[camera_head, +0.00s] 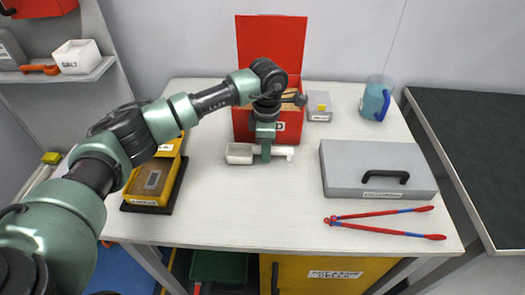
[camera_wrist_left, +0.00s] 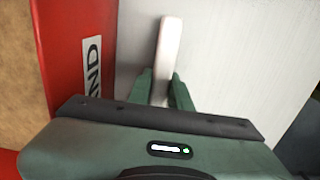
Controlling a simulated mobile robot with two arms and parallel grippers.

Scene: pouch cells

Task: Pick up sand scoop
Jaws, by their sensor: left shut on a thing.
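The white sand scoop (camera_head: 239,154) lies at the middle of the white table, in front of the red sand box. Its scoop end points left and its handle (camera_head: 283,151) points right. My left gripper (camera_head: 265,157) comes down from above and is shut on the scoop, near where the handle starts. In the left wrist view the pale handle (camera_wrist_left: 168,50) passes between the green fingers of my left gripper (camera_wrist_left: 160,90). The scoop end is hidden in that view. My right gripper is not in view.
The open red sand box (camera_head: 290,125) stands close behind the scoop. A yellow case (camera_head: 150,185) is at the left. A grey case (camera_head: 375,167), red-handled tongs (camera_head: 385,226) and a blue jug (camera_head: 375,100) are at the right. The front middle of the table (camera_head: 250,205) is clear.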

